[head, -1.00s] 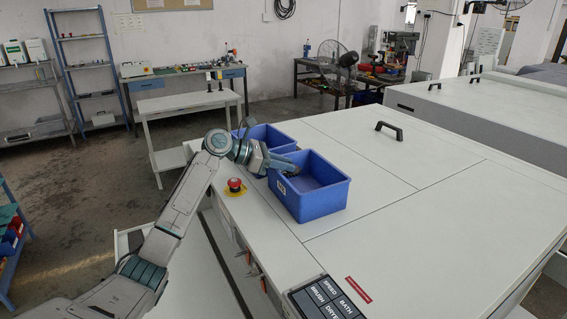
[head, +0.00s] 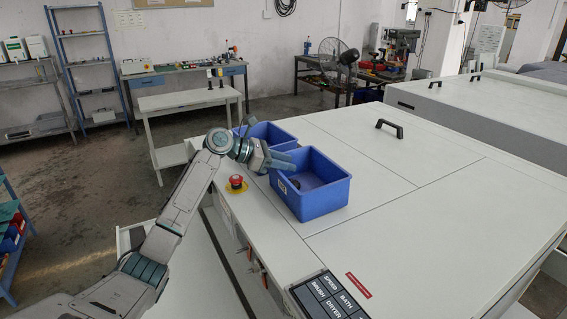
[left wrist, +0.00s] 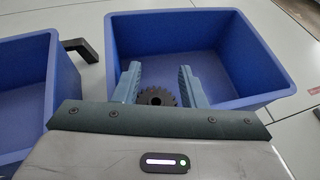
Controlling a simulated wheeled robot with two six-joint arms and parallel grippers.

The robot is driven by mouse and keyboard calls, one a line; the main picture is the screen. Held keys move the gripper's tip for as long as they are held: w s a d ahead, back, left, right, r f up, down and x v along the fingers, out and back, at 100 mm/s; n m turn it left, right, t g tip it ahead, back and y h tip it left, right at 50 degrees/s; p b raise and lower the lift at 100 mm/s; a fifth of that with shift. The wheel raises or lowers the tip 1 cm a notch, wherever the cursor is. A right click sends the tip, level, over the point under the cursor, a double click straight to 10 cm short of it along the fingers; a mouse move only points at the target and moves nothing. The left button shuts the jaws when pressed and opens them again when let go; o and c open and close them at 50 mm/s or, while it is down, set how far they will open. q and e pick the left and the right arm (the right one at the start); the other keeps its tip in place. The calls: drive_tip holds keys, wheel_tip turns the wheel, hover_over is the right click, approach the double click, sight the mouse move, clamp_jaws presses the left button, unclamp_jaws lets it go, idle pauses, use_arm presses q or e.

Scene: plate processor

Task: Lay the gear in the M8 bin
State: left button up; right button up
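The gear (left wrist: 157,96) is dark and toothed, with a centre hole. In the left wrist view it lies on the floor of a blue bin (left wrist: 262,88), below and between my fingertips. In the head view it shows as a small dark shape (head: 296,184) inside the nearer blue bin (head: 322,200). That bin has a small label on its front left side, too small to read as M8. My left gripper (head: 287,161) is over this bin's left rim, and its fingers (left wrist: 160,75) are open and apart from the gear. My right gripper is out of view.
A second blue bin (head: 268,135) stands just behind, at the left in the wrist view (left wrist: 22,88). A red emergency stop button (head: 236,182) sits left of the nearer bin.

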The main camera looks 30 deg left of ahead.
use_arm(q)
drive_tip(key=shift+s+a+f, duration=0.15)
drive_tip(key=shift+a+f, duration=0.1)
drive_tip(key=shift+f, duration=0.05)
drive_tip(key=r+b+v, duration=0.1)
drive_tip(key=b+v, duration=0.2)
drive_tip(key=v, duration=0.8)
drive_tip(key=shift+b, duration=0.35)
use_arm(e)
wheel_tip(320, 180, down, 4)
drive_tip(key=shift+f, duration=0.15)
use_arm(q)
drive_tip(key=shift+a+r, duration=0.15)
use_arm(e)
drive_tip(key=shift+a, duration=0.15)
